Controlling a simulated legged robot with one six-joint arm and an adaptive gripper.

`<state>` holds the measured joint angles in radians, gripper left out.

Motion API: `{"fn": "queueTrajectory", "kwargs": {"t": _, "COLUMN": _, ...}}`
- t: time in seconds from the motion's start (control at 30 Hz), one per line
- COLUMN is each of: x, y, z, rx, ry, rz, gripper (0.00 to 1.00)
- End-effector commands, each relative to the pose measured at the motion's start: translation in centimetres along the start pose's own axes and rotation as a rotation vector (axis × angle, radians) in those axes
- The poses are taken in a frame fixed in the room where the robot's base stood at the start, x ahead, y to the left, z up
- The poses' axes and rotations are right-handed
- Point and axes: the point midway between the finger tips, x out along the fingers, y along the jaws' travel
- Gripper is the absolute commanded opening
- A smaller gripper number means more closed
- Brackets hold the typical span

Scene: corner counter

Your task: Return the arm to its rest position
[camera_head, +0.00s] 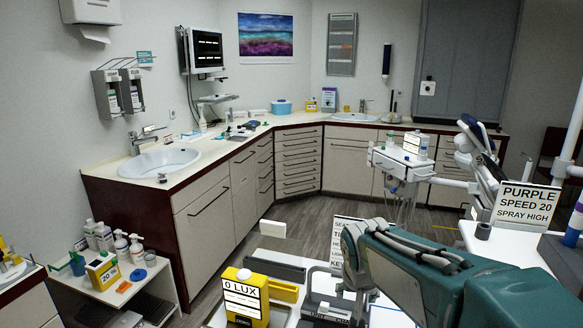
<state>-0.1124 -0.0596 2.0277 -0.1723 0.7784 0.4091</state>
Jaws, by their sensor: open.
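My gripper cannot be made out in the head view, and no fingertips show. A large teal and grey jointed form with dark tubes along its top fills the lower right. I cannot tell whether it is part of my arm or of the room's equipment.
The corner counter (109,175) with two sinks runs along the back. A low white shelf cart (163,268) with bottles stands at left. A yellow container (241,300) is low in front. A white instrument unit (403,160) stands at right. Floor (330,204) shows free before the drawers.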

Motion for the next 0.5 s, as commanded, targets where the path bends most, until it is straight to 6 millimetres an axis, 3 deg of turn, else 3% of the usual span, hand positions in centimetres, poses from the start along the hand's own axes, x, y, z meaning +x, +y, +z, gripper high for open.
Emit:
{"fn": "queueTrajectory", "kwargs": {"t": 0.03, "x": -1.4, "y": 0.8, "z": 1.1, "rx": -0.008, "ry": 0.01, "rz": -0.007, "gripper": 0.71}}
{"fn": "queueTrajectory", "kwargs": {"t": 0.2, "x": -4.8, "y": 2.9, "z": 5.2, "rx": -0.05, "ry": 0.024, "rz": -0.027, "gripper": 0.71}}
{"fn": "queueTrajectory", "kwargs": {"t": 0.5, "x": -8.3, "y": 5.7, "z": 13.3, "rx": -0.13, "ry": 0.055, "rz": -0.064, "gripper": 0.71}}
